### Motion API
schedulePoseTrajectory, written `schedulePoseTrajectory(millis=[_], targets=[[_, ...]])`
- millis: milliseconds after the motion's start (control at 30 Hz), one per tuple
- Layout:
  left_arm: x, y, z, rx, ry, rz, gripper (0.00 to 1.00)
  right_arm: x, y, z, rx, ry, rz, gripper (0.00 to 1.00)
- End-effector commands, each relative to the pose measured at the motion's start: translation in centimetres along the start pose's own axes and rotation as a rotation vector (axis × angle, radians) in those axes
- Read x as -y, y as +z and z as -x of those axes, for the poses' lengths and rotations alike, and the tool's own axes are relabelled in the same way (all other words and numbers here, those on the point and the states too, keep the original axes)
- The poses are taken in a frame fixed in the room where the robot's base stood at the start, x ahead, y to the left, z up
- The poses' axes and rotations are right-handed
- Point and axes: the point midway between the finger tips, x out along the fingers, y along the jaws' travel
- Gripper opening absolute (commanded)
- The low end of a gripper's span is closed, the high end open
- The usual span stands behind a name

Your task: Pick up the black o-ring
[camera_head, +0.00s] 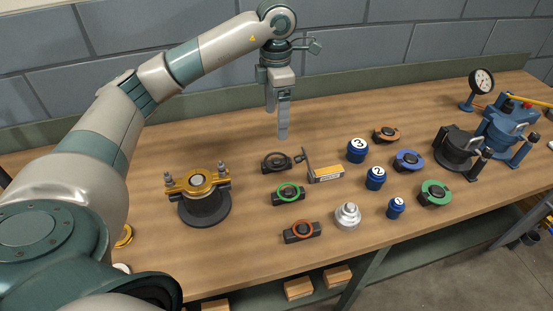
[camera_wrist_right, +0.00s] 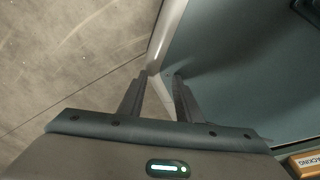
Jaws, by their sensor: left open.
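The black o-ring (camera_head: 276,161) sits on a dark holder on the workbench, left of the middle of the head view. The ring and its holder are both dark, so their edges are hard to tell apart. My left gripper (camera_head: 283,136) points down above and just behind it, apart from it. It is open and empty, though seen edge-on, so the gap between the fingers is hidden. My right gripper (camera_wrist_right: 163,76) shows only in the right wrist view. Its fingers are apart with nothing between them, and the o-ring is not in that view.
A green ring (camera_head: 288,192) and an orange-red ring (camera_head: 302,230) on holders stand in front. A yellow-labelled tool (camera_head: 325,172) lies close right. A brass-topped casing (camera_head: 199,182) stands left. Blue numbered jars (camera_head: 357,150) and a silver weight (camera_head: 347,215) stand right. Bare wood lies behind the o-ring.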

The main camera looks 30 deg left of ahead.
Motion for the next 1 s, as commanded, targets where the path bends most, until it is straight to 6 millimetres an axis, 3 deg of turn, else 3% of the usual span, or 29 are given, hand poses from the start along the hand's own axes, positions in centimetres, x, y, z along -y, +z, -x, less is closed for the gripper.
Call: schedulePoseTrajectory(millis=[200,500,1000], targets=[[0.1,-0.1,-3.3,-0.002,-0.002,0.001,0.8,-0.7,3.9,1.3,0.091,0.007,-0.002,0.31],[0.0,0.0,-7.5,-0.001,-0.001,0.001,0.8,-0.6,3.3,2.6,0.084,0.006,-0.002,0.31],[0.0,0.0,-8.3,0.0,0.0,0.001,0.8,-0.5,3.2,2.9,0.083,0.005,-0.002,0.31]])
